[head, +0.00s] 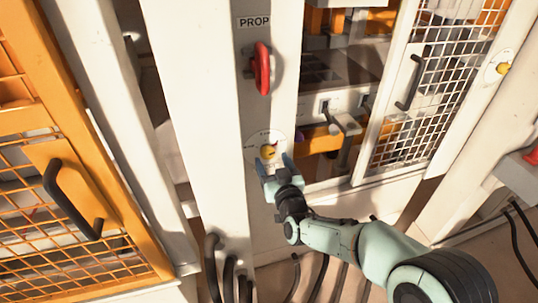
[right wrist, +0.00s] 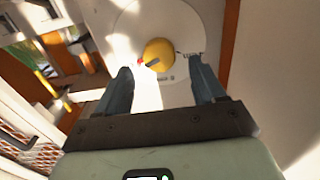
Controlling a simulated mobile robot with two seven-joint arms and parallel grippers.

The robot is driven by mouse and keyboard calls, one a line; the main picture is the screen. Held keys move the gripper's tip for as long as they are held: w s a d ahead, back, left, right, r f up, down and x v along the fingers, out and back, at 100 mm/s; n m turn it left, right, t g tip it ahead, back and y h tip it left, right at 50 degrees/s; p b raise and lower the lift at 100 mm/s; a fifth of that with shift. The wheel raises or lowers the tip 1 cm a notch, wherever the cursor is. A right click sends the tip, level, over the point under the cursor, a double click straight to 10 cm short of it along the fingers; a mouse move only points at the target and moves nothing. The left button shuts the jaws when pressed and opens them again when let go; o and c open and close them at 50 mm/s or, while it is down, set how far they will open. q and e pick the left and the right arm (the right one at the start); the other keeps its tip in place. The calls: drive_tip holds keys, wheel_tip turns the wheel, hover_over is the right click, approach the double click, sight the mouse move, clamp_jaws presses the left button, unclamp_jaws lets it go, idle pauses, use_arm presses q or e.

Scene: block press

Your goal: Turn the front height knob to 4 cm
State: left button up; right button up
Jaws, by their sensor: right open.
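The yellow height knob (head: 267,152) sits on a round pale dial plate (head: 275,137) on the white front post of the press. In the right wrist view the knob (right wrist: 159,54) is yellow and round, with a dark pointer and a small red mark at its left. The dial lettering is too small to read surely. My right gripper (head: 273,165) is open in front of the knob, just below it in the head view. In the right wrist view its two fingers (right wrist: 160,78) stand apart on either side below the knob, not visibly touching it. My left gripper is not in view.
A red handle (head: 262,68) under a PROP label is above the dial. A mesh door (head: 432,90) with a black handle stands open at right, an orange mesh door (head: 70,170) at left. Another yellow knob (head: 503,68) is at far right. Black cables (head: 228,275) run below.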

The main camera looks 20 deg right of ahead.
sight(269, 154)
drive_tip(key=shift+w, duration=1.85)
drive_tip(key=c, duration=1)
drive_tip(key=shift+c, duration=0.2)
